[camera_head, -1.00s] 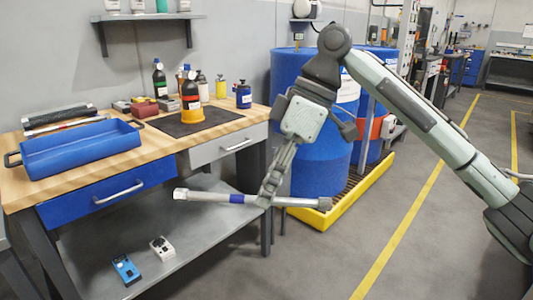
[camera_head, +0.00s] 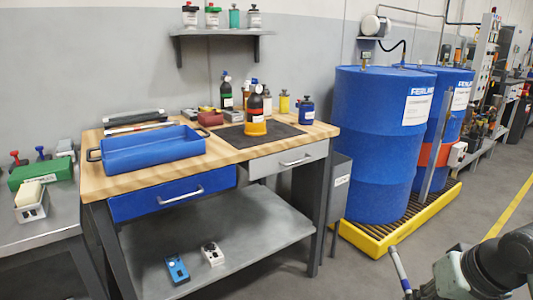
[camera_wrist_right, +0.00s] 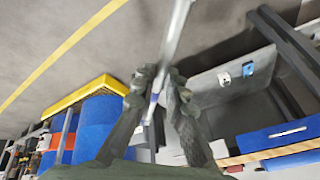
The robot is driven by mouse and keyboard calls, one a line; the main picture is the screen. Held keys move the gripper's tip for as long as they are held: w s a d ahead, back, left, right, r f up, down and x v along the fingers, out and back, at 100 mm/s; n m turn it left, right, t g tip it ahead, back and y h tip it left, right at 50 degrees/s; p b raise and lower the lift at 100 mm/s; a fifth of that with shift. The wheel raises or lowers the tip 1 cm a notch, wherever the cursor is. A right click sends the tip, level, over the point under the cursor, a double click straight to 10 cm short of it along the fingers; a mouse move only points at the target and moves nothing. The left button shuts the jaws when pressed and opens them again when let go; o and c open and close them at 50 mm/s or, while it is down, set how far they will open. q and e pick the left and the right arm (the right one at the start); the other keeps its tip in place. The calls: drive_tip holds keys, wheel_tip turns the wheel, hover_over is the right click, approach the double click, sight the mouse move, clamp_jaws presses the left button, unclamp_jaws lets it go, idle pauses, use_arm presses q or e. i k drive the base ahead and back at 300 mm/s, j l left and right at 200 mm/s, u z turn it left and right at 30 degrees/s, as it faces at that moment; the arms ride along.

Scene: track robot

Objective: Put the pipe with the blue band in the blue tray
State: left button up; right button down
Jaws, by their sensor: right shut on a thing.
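The blue tray (camera_head: 124,158) stands on the wooden top of the workbench, at its left end, and looks empty. My right gripper (camera_wrist_right: 160,84) is shut on a pale grey pipe (camera_wrist_right: 176,38) in the right wrist view. A blue band shows on this pipe beside the fingers. In the head view, one end of the pipe (camera_head: 399,267) sticks up at the bottom right, far to the right of the tray and apart from it. My left gripper is not in view.
Other bars (camera_head: 135,117) lie behind the tray. Bottles (camera_head: 255,104) stand on a dark mat to its right. Blue drums (camera_head: 385,150) stand on a yellow pallet (camera_head: 376,247) right of the bench. A side table (camera_head: 40,232) stands at left. The floor before the bench is clear.

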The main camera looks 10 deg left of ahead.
sight(148, 149)
drive_tip(key=l+u, duration=0.1)
drive_tip(key=u, duration=0.35)
drive_tip(key=l+u, duration=0.1)
drive_tip(key=u, duration=0.35)
drive_tip(key=i+l+u, duration=0.1)
drive_tip(key=u, duration=0.35)
